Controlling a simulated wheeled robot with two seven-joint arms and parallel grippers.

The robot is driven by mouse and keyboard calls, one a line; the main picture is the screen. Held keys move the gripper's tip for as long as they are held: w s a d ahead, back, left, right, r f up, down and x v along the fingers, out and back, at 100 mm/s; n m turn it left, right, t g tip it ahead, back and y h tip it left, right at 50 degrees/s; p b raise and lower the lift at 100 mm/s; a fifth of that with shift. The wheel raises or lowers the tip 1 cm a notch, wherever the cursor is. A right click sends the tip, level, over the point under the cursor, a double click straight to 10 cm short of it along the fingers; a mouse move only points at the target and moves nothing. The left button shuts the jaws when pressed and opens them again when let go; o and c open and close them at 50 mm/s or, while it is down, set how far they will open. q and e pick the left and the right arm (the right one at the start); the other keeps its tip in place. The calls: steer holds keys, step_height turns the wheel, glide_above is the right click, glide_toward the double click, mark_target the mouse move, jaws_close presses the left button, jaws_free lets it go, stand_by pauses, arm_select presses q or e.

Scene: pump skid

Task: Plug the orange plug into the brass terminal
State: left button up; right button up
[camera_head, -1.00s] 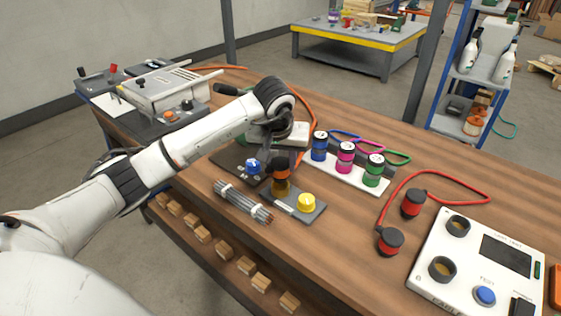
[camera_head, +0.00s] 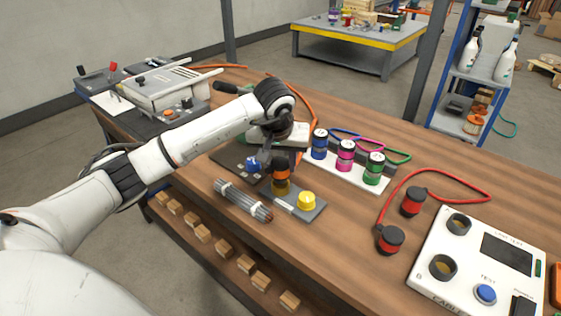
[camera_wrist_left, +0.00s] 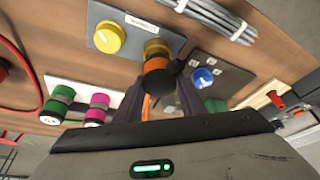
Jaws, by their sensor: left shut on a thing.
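The orange plug (camera_head: 281,168) has dark ends and stands upright right above the brass terminal (camera_head: 281,187). The terminal sits on a small grey plate beside a yellow knob (camera_head: 306,201). The plug's lower end appears to meet the terminal; how deep it sits I cannot tell. My left gripper (camera_head: 276,153) is shut on the plug from above and behind. In the left wrist view, the plug (camera_wrist_left: 156,78) shows between the dark fingers (camera_wrist_left: 160,98), with the brass terminal (camera_wrist_left: 156,47) just beyond it. My right gripper is not in view.
A blue knob (camera_head: 252,164) on a dark plate is close to the gripper. A grey rod bundle (camera_head: 242,201) lies in front. Blue, pink and green plugs stand on a white rack (camera_head: 340,171) at right. Red plugs (camera_head: 391,239) and a tester (camera_head: 475,265) are farther right.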

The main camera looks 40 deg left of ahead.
arm_select(q)
steer(key=shift+f+b, duration=0.95)
steer(key=shift+f, duration=0.45)
steer(key=o, duration=1.2)
steer(key=v, duration=1)
steer(key=shift+s+r, duration=0.1)
steer(key=shift+s, duration=0.05)
